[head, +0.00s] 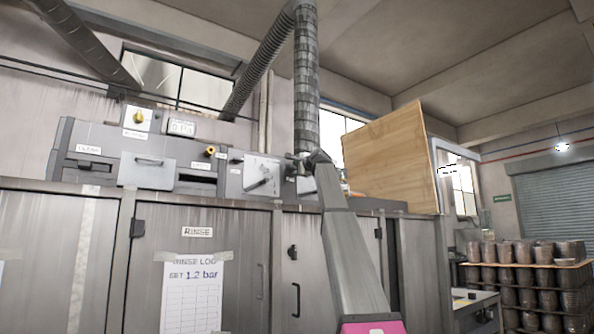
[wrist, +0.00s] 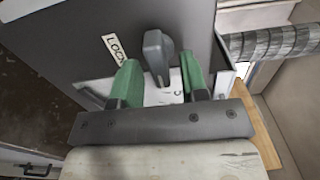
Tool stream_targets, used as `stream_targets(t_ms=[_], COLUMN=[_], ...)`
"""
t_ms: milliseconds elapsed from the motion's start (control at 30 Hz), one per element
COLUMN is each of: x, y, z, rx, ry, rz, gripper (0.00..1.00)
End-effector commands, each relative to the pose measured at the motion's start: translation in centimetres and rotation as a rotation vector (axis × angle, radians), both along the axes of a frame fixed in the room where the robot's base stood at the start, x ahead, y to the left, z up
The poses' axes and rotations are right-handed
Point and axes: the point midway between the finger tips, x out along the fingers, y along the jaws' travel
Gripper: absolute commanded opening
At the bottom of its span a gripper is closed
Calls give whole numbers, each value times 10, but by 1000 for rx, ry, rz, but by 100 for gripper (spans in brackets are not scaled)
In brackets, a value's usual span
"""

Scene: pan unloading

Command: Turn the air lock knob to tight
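The air lock knob (wrist: 157,52) is a dark grey, upright bar-shaped handle on a light plate, beside a partly hidden label reading "LOCK" (wrist: 114,47) in the wrist view. My gripper (wrist: 159,64) has green fingers, spread apart, one on each side of the knob. A gap shows between the knob and each finger. The plate's markings are mostly hidden by the fingers. In the head view my gripper (head: 312,160) is at the machine's upper right, and my arm hides most of the knob there.
A grey cabinet (head: 155,245) with a "RINSE" label and a log sheet (head: 194,290) fills the front. A lever on a plate (head: 262,176) stands left of my gripper. A ribbed duct (head: 306,80) rises behind it. A wooden board (head: 388,160) stands to the right.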

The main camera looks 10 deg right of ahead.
Motion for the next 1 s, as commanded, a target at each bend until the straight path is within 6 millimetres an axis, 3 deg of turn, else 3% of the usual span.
stream_targets(t_ms=[267,433,1000], x=[-2,-13,-97], y=[-1,-5,-39], z=[0,0,-1], rx=[-1,-1,-1], ry=[-1,-2,-1], rz=[0,-1,0], gripper=[40,40,40])
